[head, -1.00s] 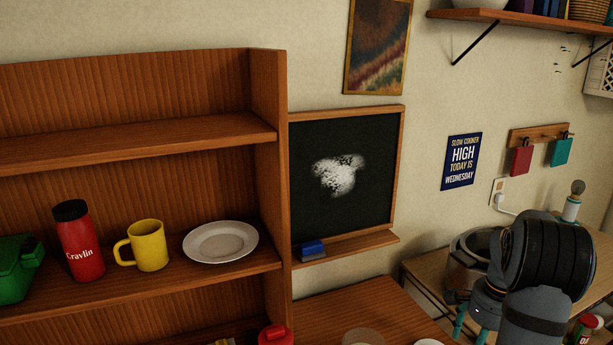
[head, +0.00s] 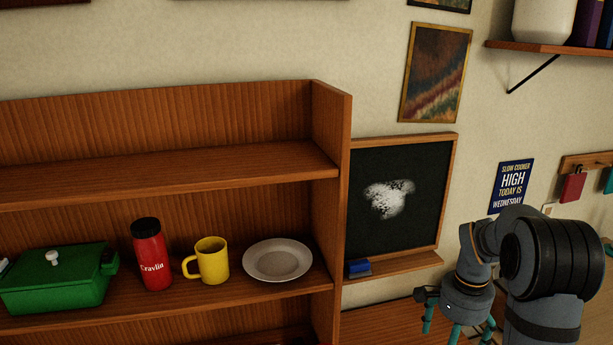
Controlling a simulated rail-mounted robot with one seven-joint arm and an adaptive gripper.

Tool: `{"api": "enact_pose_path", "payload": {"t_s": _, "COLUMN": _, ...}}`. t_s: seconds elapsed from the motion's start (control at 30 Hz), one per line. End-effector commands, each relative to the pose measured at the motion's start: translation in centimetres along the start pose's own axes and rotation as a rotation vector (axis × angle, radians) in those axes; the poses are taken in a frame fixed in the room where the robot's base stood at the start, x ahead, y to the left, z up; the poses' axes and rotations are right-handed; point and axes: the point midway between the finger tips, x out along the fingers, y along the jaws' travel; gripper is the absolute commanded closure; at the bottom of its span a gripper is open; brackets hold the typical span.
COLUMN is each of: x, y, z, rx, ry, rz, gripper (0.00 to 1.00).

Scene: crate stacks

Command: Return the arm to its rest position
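My arm (head: 545,270) is at the lower right of the head view, bent in front of the wall and the low wooden surface. My gripper (head: 458,328) hangs from it, pointing down, with its teal fingers spread apart. I see nothing held between them. The lowest part of the gripper runs close to the bottom edge of the view, so the tips are partly cut off.
A wooden shelf unit (head: 325,150) stands at left, holding a green lidded box (head: 60,280), a red bottle (head: 152,258), a yellow mug (head: 212,262) and a plate (head: 278,260). A chalkboard (head: 425,205) with a blue eraser (head: 359,267) hangs behind my gripper.

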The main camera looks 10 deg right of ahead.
Motion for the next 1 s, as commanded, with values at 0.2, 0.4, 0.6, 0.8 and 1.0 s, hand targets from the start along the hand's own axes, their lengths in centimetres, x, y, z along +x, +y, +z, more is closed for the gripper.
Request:
{"api": "enact_pose_path", "payload": {"t_s": 0.2, "x": 2.4, "y": -3.8, "z": 1.6, "rx": -0.003, "ry": -0.002, "rz": 0.003, "gripper": 0.00}}
{"api": "enact_pose_path", "payload": {"t_s": 0.4, "x": 4.2, "y": -6.8, "z": 2.8, "rx": -0.001, "ry": 0.000, "rz": 0.002, "gripper": 0.00}}
{"api": "enact_pose_path", "payload": {"t_s": 0.6, "x": 6.0, "y": -8.0, "z": 3.2, "rx": 0.002, "ry": 0.000, "rz": 0.001, "gripper": 0.00}}
{"api": "enact_pose_path", "payload": {"t_s": 0.8, "x": 6.7, "y": -8.2, "z": 3.2, "rx": 0.003, "ry": 0.002, "rz": -0.002, "gripper": 0.00}}
{"api": "enact_pose_path", "payload": {"t_s": 1.0, "x": 6.7, "y": -8.2, "z": 3.2, "rx": 0.003, "ry": 0.002, "rz": -0.002, "gripper": 0.00}}
